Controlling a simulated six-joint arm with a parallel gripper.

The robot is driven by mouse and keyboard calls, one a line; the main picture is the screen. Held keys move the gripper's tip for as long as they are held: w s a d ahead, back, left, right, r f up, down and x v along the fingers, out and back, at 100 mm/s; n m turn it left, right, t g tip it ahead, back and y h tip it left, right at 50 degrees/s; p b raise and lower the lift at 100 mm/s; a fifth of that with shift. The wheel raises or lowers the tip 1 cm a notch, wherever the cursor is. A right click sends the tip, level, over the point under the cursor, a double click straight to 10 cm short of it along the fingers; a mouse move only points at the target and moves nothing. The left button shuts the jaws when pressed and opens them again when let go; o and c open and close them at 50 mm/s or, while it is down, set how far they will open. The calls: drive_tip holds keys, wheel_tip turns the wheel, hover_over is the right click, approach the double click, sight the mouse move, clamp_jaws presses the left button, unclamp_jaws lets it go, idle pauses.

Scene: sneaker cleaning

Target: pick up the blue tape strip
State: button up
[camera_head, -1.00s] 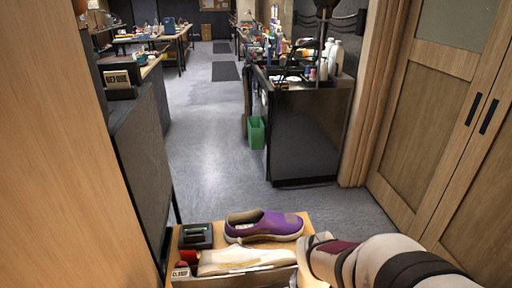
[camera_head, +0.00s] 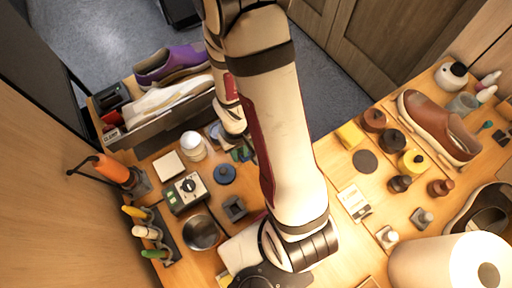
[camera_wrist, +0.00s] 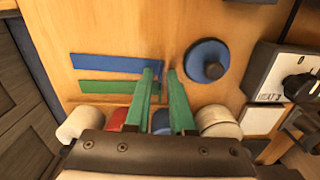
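The blue tape strip (camera_wrist: 112,63) lies flat on the wooden tabletop in the wrist view, just above a parallel green strip (camera_wrist: 105,87). My gripper (camera_wrist: 160,71) has two green fingers, apart with a narrow gap between the tips. The tips are over the right end of the blue strip; contact or height above it cannot be told. Nothing shows clearly held between them. In the head view my arm largely hides the gripper and strips.
A blue round disc with a knob (camera_wrist: 207,64) lies right of my fingertips. A grey control box (camera_head: 186,192), white jar (camera_head: 193,146) and metal cup (camera_head: 202,232) stand nearby. The purple shoe (camera_head: 171,65) is at the back left. Small bottles and a brown shoe (camera_head: 437,127) crowd the right.

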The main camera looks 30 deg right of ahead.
clamp_jaws()
